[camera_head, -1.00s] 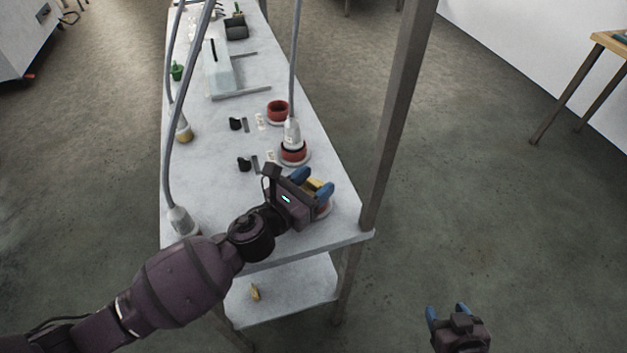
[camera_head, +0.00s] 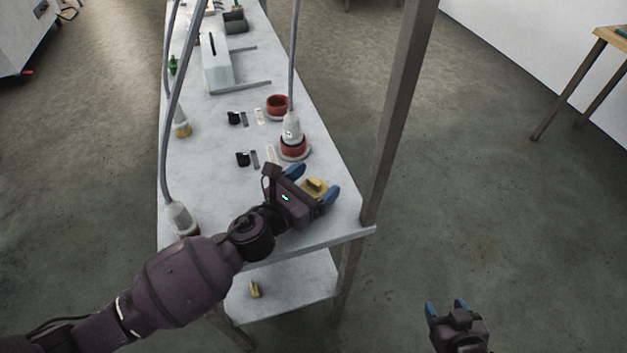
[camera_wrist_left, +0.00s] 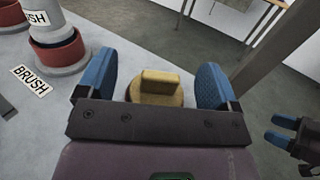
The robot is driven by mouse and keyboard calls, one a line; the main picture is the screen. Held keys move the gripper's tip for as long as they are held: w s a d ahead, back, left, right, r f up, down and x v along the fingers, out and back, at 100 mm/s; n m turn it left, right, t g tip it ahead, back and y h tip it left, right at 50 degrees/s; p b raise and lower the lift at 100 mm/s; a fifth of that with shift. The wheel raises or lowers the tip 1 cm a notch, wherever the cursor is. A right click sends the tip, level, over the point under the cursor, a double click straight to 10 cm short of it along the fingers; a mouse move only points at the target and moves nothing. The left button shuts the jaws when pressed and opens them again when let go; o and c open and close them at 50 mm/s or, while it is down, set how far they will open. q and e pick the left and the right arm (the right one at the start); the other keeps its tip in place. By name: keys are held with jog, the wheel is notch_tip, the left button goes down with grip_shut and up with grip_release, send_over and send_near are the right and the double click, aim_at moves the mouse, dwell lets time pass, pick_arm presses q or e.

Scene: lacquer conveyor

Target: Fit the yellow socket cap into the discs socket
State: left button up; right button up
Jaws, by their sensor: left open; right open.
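The yellow socket cap (camera_head: 314,187) is at the near right corner of the bench. It has a raised grip bar on a round base. My left gripper (camera_head: 312,184) is open around it, one blue finger on each side. In the left wrist view the cap (camera_wrist_left: 157,88) stands between the fingers, with gaps to both. The socket under the cap is hidden by the cap and my gripper. My right gripper (camera_head: 446,307) is open and empty, low over the floor right of the bench.
A red socket (camera_head: 293,147) with a white tool in it stands behind my left gripper, with an empty red one (camera_head: 277,104) beyond. Hoses hang over the bench. A grey post (camera_head: 393,130) rises at the right edge. Another yellow piece (camera_head: 255,289) lies on the lower shelf.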

pick_arm(q)
jog(key=shift+a, duration=0.1)
jog(key=v, duration=0.9)
jog(key=shift+s+a, duration=0.2)
jog(key=shift+s, duration=0.1)
jog(key=shift+s+a, duration=0.35)
pick_arm(e)
jog(key=shift+w+r, duration=0.2)
